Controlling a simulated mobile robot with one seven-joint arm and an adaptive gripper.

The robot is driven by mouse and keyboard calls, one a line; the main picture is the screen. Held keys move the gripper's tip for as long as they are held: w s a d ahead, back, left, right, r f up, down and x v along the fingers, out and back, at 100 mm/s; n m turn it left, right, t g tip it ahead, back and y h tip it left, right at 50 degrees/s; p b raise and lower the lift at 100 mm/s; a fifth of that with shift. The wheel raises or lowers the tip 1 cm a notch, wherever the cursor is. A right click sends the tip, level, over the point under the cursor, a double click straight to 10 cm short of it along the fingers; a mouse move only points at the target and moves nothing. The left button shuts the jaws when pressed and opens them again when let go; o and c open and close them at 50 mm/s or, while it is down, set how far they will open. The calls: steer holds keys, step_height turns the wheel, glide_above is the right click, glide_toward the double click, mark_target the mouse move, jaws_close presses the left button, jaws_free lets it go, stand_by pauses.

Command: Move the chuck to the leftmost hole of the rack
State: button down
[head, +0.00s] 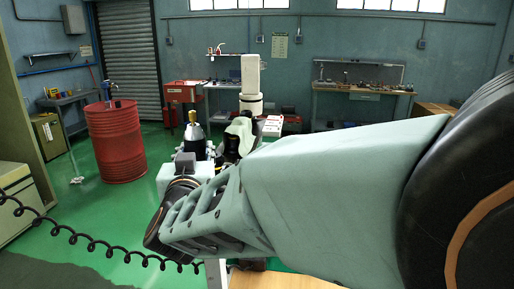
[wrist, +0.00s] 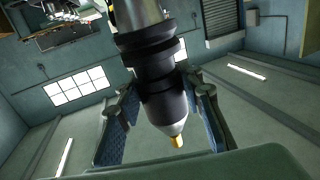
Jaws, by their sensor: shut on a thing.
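The chuck (wrist: 165,95) is a dark, stepped cylinder with a grey cone and a yellow tip. It sits between the blue-padded fingers of my gripper (wrist: 160,88), which is shut on it. In the head view the chuck (head: 194,134) stands roughly upright, cone and yellow tip upward, beyond my arm's black joint. My gripper around it is mostly hidden there. I cannot make out the rack or its holes in either view; my large pale arm link covers much of the head view's middle and right.
A strip of wooden surface (head: 275,281) shows below my arm. A red barrel (head: 117,142) stands on the green floor at left. A red tool cabinet (head: 185,93) and a workbench (head: 360,103) stand by the back wall. A black coiled cable crosses the lower left.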

steer(key=shift+f+b, duration=3.55)
steer(key=shift+f, duration=0.6)
steer(key=shift+f, duration=0.25)
steer(key=c, duration=1.5)
jaws_free()
steer(key=shift+o, duration=1.2)
steer(key=shift+f, duration=0.15)
